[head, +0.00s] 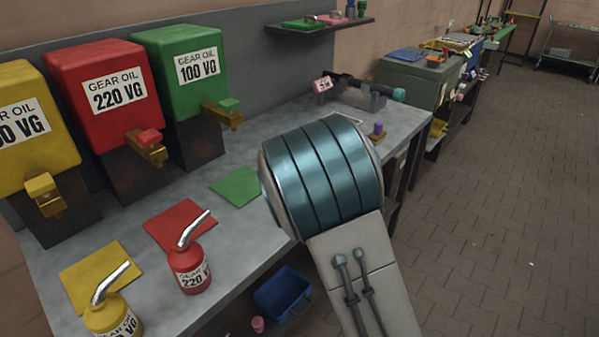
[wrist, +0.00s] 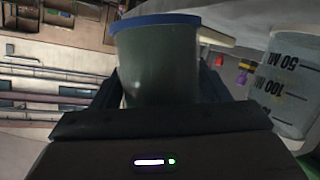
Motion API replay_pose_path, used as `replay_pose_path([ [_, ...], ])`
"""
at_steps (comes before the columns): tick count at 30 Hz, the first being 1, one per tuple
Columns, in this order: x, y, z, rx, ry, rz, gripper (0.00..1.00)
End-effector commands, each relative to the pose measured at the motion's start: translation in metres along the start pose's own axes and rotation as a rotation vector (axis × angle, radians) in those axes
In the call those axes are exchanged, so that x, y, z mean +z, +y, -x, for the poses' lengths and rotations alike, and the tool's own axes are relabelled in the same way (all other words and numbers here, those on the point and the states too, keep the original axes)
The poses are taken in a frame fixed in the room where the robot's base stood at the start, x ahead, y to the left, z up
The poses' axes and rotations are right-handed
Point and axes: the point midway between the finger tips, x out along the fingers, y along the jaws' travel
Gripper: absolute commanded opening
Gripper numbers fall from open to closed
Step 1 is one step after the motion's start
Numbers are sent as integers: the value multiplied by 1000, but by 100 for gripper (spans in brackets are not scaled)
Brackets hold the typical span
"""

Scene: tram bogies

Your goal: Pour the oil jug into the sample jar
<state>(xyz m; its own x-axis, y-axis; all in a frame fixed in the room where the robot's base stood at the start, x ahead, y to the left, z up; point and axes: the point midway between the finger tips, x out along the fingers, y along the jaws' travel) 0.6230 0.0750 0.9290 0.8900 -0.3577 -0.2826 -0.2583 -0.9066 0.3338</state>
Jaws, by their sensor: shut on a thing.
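In the wrist view my gripper (wrist: 158,95) is shut on a dark grey-green container with a blue rim (wrist: 155,55), which I take to be the oil jug. A clear vessel marked 50 ML and 100 ML, which I take to be the sample jar (wrist: 287,85), is close by at the right edge, partly cut off. It looks apart from the held jug. The wrist picture is rotated, so I cannot tell how far the jug is tilted. No oil stream shows. In the head view my arm hides the gripper, jug and jar.
Yellow (head: 30,130), red (head: 105,105) and green (head: 180,75) gear oil tanks line the bench (head: 130,225). Yellow (head: 113,315) and red (head: 190,268) spouted oil cans stand in front. A blue bin (head: 282,295) is below. The floor at right is clear.

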Motion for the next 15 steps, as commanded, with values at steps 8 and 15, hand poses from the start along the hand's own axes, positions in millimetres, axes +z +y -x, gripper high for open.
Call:
replay_pose_path([
  [8,-6,-5,3,46,20,132,38],
  [15,-19,-6,8,88,36,243,38],
])
